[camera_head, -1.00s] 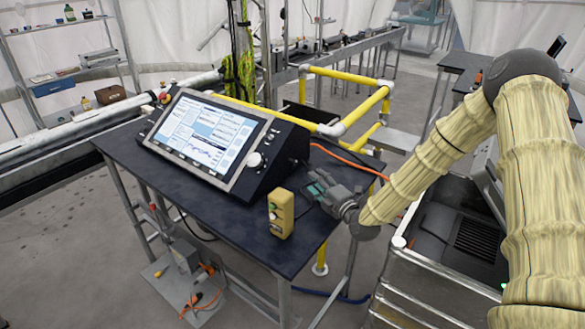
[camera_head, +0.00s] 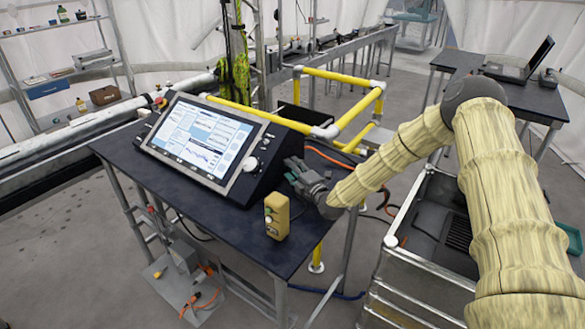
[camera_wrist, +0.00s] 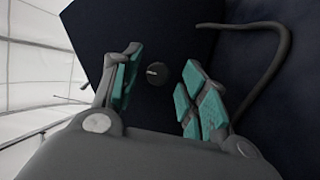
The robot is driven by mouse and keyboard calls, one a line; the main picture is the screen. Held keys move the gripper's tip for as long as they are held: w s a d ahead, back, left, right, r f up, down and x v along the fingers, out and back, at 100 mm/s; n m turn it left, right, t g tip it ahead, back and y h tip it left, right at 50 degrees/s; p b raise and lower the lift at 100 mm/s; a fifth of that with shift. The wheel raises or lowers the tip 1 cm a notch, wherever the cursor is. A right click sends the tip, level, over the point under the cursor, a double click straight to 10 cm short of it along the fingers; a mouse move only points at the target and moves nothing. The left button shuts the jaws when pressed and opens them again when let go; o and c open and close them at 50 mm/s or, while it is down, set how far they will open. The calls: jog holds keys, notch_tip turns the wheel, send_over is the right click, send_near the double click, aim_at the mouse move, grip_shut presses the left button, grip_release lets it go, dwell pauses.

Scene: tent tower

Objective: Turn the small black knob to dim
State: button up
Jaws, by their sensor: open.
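The small black knob (camera_wrist: 156,73) is on the dark side face of the console in the wrist view, with a short pale mark on it. It shows between the teal-padded fingers of my gripper (camera_wrist: 161,60), which are open, with a gap on each side. I cannot tell how far beyond the fingertips it lies. In the head view my gripper (camera_head: 291,168) is close to the right side of the console (camera_head: 268,165), low over the table. The knob is hidden there.
The console's tilted screen (camera_head: 200,138) has a larger white knob (camera_head: 252,164) beside it. A yellow button box (camera_head: 277,217) stands on the dark table (camera_head: 215,212) in front of my gripper. A dark cable (camera_wrist: 272,60) curves right of the fingers. Yellow rails (camera_head: 355,118) stand behind.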

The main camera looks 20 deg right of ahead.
jog(key=shift+r, duration=0.1)
jog(key=shift+c, duration=0.4)
grip_shut()
